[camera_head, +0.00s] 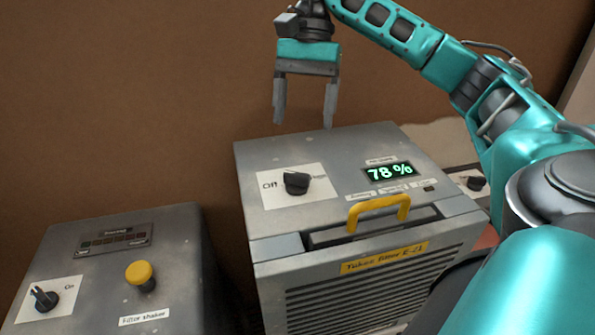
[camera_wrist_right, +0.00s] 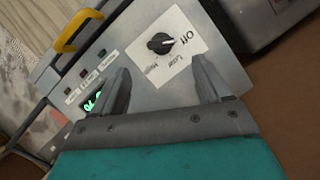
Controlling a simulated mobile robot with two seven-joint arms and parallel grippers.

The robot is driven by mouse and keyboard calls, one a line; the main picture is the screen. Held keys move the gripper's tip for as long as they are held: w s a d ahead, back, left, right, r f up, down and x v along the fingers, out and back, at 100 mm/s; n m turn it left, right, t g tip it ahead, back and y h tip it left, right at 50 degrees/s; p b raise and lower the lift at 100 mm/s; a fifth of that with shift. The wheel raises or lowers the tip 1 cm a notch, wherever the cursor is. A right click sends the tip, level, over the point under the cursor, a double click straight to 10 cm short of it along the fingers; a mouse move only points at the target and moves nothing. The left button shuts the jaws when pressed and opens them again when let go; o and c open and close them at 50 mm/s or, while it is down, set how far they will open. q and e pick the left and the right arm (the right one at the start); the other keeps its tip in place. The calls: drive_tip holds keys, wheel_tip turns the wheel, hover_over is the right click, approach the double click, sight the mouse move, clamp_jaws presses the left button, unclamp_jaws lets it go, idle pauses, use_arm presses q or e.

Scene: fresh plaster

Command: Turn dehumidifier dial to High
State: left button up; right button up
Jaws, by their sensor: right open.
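The dehumidifier (camera_head: 345,151) is a grey metal box with a lit "78 %" display (camera_head: 389,172). Its black dial (camera_head: 297,183) sits on a white label plate on top; the dial also shows in the right wrist view (camera_wrist_right: 160,43). There its pale mark points toward "Off"; the other label words are hard to read. My right gripper (camera_head: 304,115) is open and empty, fingers pointing down, above and behind the dial in the head view. In the right wrist view the dial lies beyond the gap between the fingertips (camera_wrist_right: 162,72), apart from them. My left gripper is not in view.
A yellow handle (camera_head: 378,207) stands up at the dehumidifier's front edge. A second grey box (camera_head: 115,265) at left has a yellow button (camera_head: 139,273) and its own black knob (camera_head: 44,299). A brown wall (camera_head: 130,100) stands behind.

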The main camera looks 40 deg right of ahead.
sight(297, 173)
drive_tip(key=b+x, duration=0.2)
drive_tip(key=x, duration=0.7)
drive_tip(key=shift+f, duration=0.1)
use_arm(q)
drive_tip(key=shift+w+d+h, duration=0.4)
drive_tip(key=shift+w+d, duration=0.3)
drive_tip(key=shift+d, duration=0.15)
use_arm(e)
drive_tip(key=shift+s+a+f, duration=0.1)
drive_tip(key=shift+a+f, duration=0.1)
drive_tip(key=shift+f, duration=0.15)
drive_tip(key=c, duration=0.6)
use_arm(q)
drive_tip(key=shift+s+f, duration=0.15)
use_arm(e)
drive_tip(key=c, duration=0.4)
